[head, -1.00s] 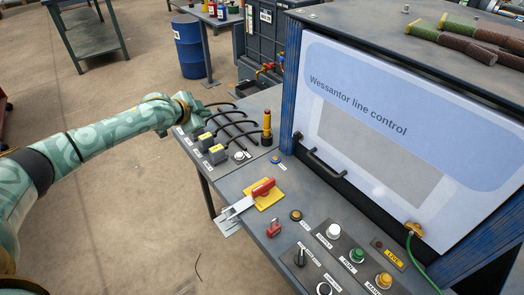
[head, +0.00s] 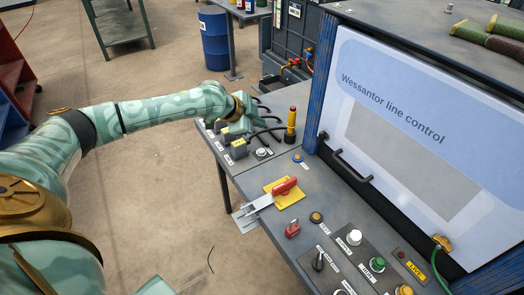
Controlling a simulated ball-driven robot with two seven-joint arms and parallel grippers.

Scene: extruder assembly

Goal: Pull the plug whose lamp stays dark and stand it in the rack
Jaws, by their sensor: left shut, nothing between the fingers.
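Several dark grey plugs with black cables stand in a row on the left part of the bench. The nearest plug (head: 237,149) and the one behind it (head: 223,138) show best, and their tops look dark now. The farther end of the row is partly hidden by my left arm. My left gripper (head: 238,127) is shut and empty, just above and beside the plugs; I cannot tell whether it touches one. I cannot make out the rack for sure. My right gripper is not in view.
A red-handled lever on a yellow plate (head: 286,190), a red padlock-like piece (head: 292,229) and a button panel (head: 350,258) lie nearer. The line control cabinet (head: 400,140) blocks the right side.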

